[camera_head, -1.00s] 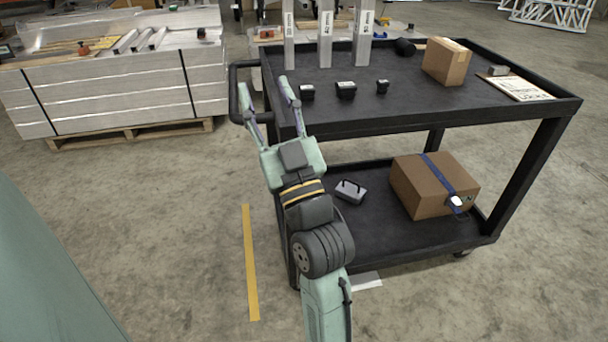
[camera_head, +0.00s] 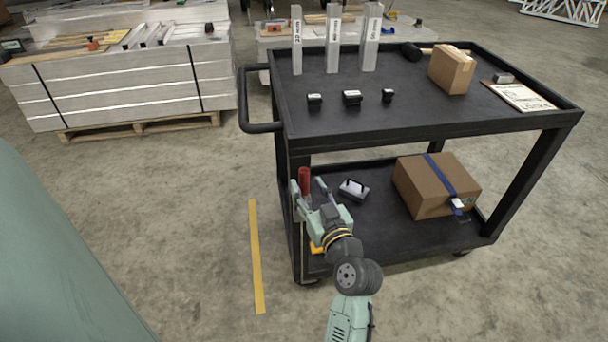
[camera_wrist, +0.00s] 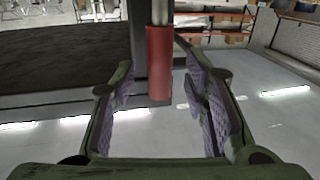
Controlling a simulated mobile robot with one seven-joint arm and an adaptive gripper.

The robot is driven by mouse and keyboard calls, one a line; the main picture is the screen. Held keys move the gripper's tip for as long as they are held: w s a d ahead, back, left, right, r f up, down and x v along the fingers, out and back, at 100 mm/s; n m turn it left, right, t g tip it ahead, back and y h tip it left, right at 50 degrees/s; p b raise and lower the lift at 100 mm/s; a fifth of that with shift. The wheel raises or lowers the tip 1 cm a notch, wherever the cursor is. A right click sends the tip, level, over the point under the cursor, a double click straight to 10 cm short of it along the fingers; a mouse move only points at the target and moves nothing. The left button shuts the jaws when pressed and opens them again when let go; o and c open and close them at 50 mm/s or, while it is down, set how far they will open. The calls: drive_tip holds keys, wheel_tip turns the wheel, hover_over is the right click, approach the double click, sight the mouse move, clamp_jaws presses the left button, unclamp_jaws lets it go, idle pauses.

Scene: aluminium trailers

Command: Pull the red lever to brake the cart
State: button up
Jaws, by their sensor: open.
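The red lever (camera_head: 304,181) stands upright at the left front corner of the black cart (camera_head: 440,122). In the wrist view the red lever (camera_wrist: 159,65) is a red grip on a metal rod, beside a dark cart post. My gripper (camera_head: 306,184) is open at the lever, low by the lower shelf. In the wrist view my gripper (camera_wrist: 165,95) has its purple-padded fingers apart, one on each side of the red grip, with gaps between. The lever's lower part is partly hidden by my gripper in the head view.
The cart's handle (camera_head: 248,100) juts out at the left, above my gripper. A grey tool (camera_head: 354,190) and a strapped cardboard box (camera_head: 437,185) are on the lower shelf. A pallet of metal bars (camera_head: 125,90) stands behind left.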

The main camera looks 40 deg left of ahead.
sight(306, 185)
drive_tip(key=shift+p+x, duration=0.35)
drive_tip(key=shift+x, duration=1.35)
clamp_jaws()
